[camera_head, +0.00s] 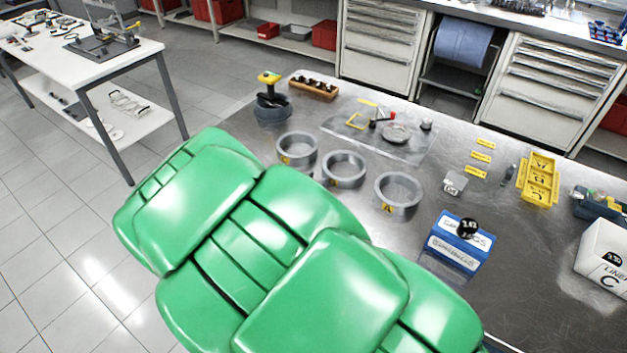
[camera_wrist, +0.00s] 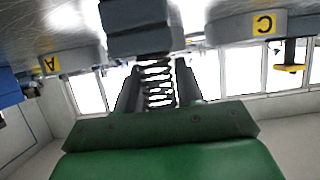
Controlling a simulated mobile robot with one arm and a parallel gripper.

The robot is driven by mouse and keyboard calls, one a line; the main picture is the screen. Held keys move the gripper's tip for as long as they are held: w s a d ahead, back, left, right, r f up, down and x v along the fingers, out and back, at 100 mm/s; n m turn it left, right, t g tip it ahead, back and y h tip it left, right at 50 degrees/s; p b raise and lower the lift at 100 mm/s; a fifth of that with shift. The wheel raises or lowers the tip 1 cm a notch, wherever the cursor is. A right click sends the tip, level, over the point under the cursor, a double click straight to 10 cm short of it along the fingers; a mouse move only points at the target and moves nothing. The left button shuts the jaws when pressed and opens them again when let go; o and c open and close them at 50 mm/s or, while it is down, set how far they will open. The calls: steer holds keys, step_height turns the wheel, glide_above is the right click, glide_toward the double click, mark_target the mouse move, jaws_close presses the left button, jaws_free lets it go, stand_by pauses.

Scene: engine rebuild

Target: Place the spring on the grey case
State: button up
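In the wrist view a pale coil spring (camera_wrist: 158,84) stands between the two dark fingers of my gripper (camera_wrist: 159,72), which close on its sides. A dark grey blocky body (camera_wrist: 150,18) is just beyond the spring's end; whether they touch, and whether it is the grey case, I cannot tell. In the head view my green arm hides the gripper and spring. Three grey round cases stand on the bench, labelled C (camera_head: 297,150), B (camera_head: 344,170) and A (camera_head: 398,195). Cases A (camera_wrist: 68,62) and C (camera_wrist: 245,27) also flank the block in the wrist view.
A blue box (camera_head: 457,246), a small grey block (camera_head: 455,183), a yellow tray (camera_head: 538,180) and a white box (camera_head: 604,258) stand to the right. A clear plate (camera_head: 400,148) with parts lies behind the cases. Bare metal bench (camera_head: 530,245) lies between the boxes.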

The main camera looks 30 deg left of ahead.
steer(key=o, duration=0.3)
steer(key=shift+o, duration=0.2)
steer(key=shift+r, duration=0.2)
steer(key=v, duration=1.2)
steer(key=shift+w, duration=0.1)
